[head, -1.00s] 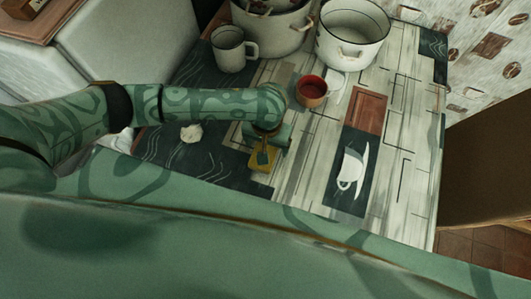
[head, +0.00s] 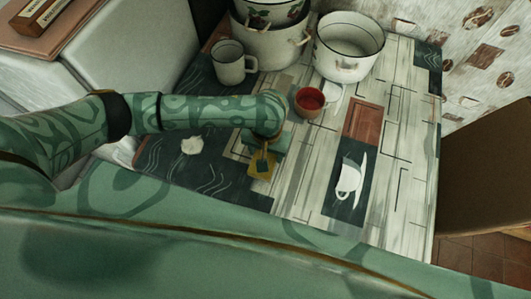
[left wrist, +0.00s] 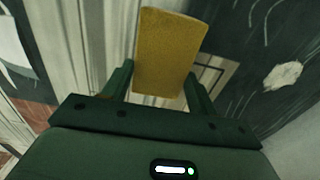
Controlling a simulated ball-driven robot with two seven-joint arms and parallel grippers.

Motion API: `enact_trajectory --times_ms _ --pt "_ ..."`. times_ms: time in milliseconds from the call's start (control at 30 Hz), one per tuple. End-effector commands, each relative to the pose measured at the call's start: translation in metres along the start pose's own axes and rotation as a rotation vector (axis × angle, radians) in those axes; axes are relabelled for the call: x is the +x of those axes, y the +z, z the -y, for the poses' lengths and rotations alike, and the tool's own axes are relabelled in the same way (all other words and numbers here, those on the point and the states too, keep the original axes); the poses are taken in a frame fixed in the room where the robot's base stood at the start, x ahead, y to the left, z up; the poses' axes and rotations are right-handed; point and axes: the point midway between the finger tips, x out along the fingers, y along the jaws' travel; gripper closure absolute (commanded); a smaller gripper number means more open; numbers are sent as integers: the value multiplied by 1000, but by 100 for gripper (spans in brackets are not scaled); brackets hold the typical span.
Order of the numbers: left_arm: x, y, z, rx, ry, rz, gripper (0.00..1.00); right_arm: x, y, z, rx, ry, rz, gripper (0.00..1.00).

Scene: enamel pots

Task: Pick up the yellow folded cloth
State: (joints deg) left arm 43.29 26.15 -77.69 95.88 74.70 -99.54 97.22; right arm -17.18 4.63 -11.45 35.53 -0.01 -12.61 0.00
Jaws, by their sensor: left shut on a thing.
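The yellow folded cloth (head: 261,168) shows as a small patch at the tip of my left gripper (head: 262,152), near the middle of the head view. In the left wrist view the cloth (left wrist: 168,48) is a flat, upright-looking rectangle between the two dark green fingers of the left gripper (left wrist: 160,76). The fingers are shut on its sides, and it sticks out past their tips. I cannot tell whether its underside touches the table. My right gripper is not in view.
Behind the left gripper stand a white mug (head: 229,66), a red-lined cup (head: 310,103), stacked pots (head: 268,48) and a white enamel pot (head: 348,50). A small whitish lump (head: 191,146) lies left of the cloth. The patterned table (head: 300,165) is clear at the front right.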

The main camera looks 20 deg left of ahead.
Motion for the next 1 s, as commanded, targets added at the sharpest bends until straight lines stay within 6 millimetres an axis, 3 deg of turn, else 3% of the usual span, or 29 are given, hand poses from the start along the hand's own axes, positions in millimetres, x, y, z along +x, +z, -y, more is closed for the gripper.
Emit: enact_trajectory --times_ms 33,300,600,1000 --pt "-18 2 -6 2 4 -4 64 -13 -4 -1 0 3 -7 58" --pt "-79 26 -57 5 4 -3 64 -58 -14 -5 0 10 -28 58" --pt "-101 53 -115 2 2 -2 64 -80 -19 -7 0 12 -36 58" --pt "-103 59 -127 0 0 0 64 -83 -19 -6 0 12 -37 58"
